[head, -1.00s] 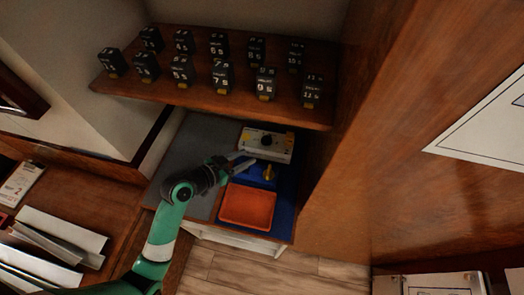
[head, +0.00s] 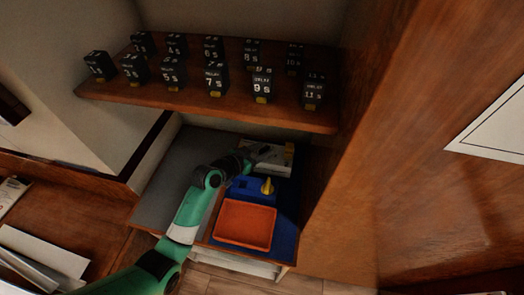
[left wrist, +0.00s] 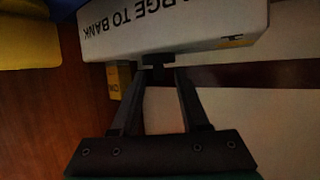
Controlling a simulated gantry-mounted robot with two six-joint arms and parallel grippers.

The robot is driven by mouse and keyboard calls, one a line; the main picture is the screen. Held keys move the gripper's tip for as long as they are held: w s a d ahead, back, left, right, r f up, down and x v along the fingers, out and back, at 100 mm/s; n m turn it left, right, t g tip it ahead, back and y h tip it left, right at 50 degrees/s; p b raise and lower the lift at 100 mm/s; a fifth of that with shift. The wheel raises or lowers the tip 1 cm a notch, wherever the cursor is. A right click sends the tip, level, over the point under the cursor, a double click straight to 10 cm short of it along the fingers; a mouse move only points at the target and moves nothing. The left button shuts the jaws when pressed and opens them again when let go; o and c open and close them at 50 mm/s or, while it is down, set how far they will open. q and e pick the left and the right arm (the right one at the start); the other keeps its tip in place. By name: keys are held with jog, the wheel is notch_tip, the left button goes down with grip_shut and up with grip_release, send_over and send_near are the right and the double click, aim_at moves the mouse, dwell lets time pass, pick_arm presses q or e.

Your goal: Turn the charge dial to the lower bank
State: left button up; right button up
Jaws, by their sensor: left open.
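The white charge box (head: 282,160) stands at the back of the blue mat, below the shelf. In the left wrist view the white box (left wrist: 170,28) shows the upside-down words "…RGE TO BANK". Its black dial (left wrist: 158,60) sticks out from the box edge, between or just beyond my fingertips; contact cannot be told. My left gripper (head: 258,151) is over the box and hides the dial in the head view. In the wrist view the left gripper (left wrist: 159,72) is open, with a finger on each side of the dial. The dial's setting cannot be read. My right gripper is not in view.
A blue block with a yellow knob (head: 267,186) sits in front of the box. An orange tray (head: 245,246) lies nearer. A wooden shelf (head: 190,101) with several numbered black breakers hangs above. A wooden panel (head: 370,200) bounds the right side. The grey surface at left is clear.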

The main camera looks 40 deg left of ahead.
pick_arm(q)
jog(key=shift+c, duration=0.2)
grip_shut()
dwell(0.3)
